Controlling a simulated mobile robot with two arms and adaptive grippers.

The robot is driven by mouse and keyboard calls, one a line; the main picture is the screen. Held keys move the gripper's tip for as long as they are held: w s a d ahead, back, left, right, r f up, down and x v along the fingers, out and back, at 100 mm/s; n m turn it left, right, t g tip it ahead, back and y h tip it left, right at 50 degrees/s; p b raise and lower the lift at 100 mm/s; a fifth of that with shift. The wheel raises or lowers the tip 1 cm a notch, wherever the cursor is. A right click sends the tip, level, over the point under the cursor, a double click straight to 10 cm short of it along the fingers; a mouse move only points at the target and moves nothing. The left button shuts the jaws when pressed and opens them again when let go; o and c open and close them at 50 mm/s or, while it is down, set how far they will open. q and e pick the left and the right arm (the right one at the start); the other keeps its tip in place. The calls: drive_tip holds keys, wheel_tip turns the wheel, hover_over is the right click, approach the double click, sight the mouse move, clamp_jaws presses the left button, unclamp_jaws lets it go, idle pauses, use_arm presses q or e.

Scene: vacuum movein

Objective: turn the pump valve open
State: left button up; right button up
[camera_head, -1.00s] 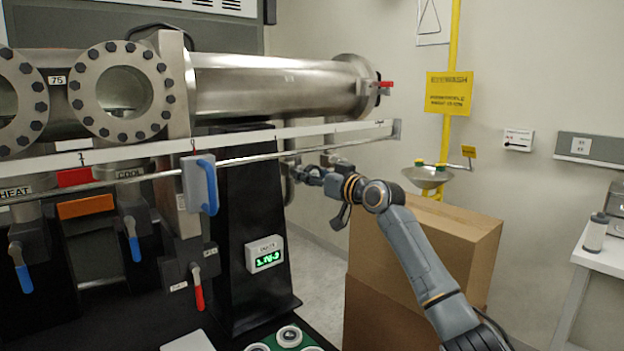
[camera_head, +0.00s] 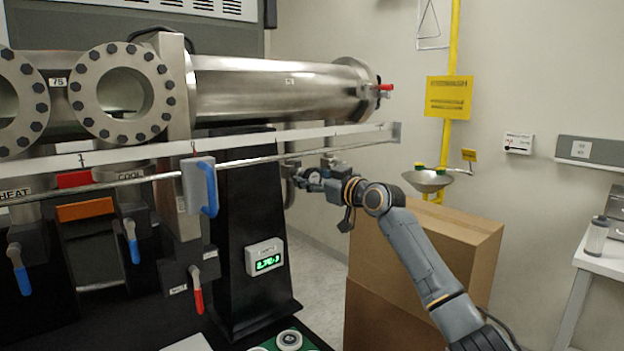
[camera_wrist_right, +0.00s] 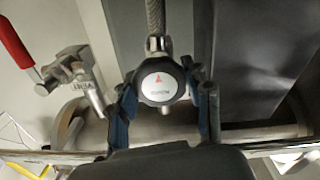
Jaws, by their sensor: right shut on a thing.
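A round knob (camera_wrist_right: 160,82) with a white cap and a red triangle mark shows in the middle of the right wrist view. Small lettering on the cap is unreadable. My right gripper (camera_wrist_right: 164,92) is shut on this knob, with one blue-grey finger on each side of it. In the head view my right gripper (camera_head: 304,179) reaches in below the end of the big steel pipe (camera_head: 275,88). The knob is too small and hidden there to make out. My left gripper is not in view.
A red-handled valve (camera_wrist_right: 66,70) sits left of the knob in the wrist view. A long rail (camera_head: 265,157) runs above my right gripper. Cardboard boxes (camera_head: 470,238) stand behind my arm. A green-digit display (camera_head: 265,257) and several blue or red levers are at left.

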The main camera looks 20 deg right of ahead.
drive_tip(key=o, duration=1.2)
drive_tip(key=shift+c, duration=0.2)
drive_tip(key=v, duration=1.2)
drive_tip(key=shift+f, duration=0.1)
